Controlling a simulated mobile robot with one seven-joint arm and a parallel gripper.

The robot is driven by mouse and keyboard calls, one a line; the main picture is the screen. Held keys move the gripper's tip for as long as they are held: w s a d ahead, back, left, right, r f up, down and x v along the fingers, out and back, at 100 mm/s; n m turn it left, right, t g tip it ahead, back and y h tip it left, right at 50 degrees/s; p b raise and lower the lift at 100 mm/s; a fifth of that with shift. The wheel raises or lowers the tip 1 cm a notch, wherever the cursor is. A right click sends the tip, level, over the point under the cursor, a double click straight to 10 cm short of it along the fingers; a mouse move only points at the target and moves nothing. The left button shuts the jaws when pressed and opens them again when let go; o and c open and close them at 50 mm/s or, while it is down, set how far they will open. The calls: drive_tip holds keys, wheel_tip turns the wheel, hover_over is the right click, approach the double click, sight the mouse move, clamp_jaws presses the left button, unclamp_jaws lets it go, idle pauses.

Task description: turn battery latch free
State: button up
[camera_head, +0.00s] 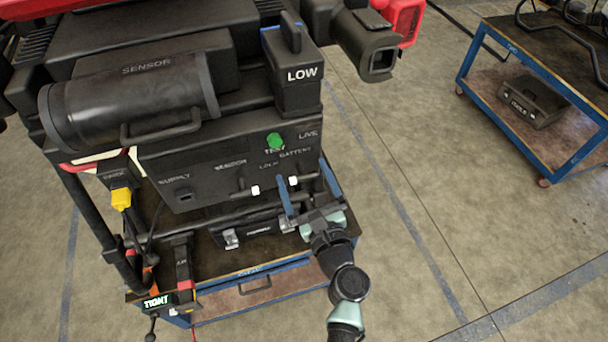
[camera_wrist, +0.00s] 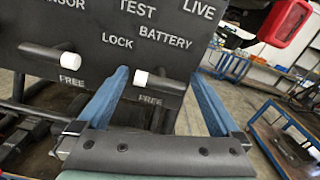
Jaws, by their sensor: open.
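The battery latch (camera_head: 307,177) is a black bar with a white tip on the drone's dark front panel (camera_head: 215,162). In the wrist view the latch (camera_wrist: 162,83) lies roughly level, its white tip at the left, under BATTERY and LOCK, with FREE printed below. My gripper (camera_head: 301,169) is at the panel's lower right. Its two blue fingers (camera_wrist: 160,74) are open and stand on either side of the latch, the white tip near the left finger. I cannot tell whether either finger touches it.
A similar sensor latch (camera_wrist: 40,51) with a white tip is left of my fingers. A green test button (camera_head: 274,141) and the LOW battery block (camera_head: 295,80) are above. A blue-framed cart (camera_head: 262,290) stands below; another cart (camera_head: 530,95) is at the right, with clear floor between.

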drive_tip(key=shift+c, duration=0.2)
drive_tip(key=c, duration=1.3)
drive_tip(key=shift+f+n+b, duration=0.1)
drive_tip(key=shift+n+b, duration=0.3)
drive_tip(key=n+b, duration=0.3)
drive_tip(key=n, duration=0.1)
drive_tip(key=shift+f, duration=0.1)
drive_tip(key=n+b, duration=0.3)
drive_tip(key=n, duration=0.1)
drive_tip(key=shift+b, duration=0.35)
drive_tip(key=n+b, duration=0.3)
drive_tip(key=n, duration=0.2)
drive_tip(key=shift+b, duration=0.3)
drive_tip(key=n+b, duration=0.3)
drive_tip(key=n, duration=0.1)
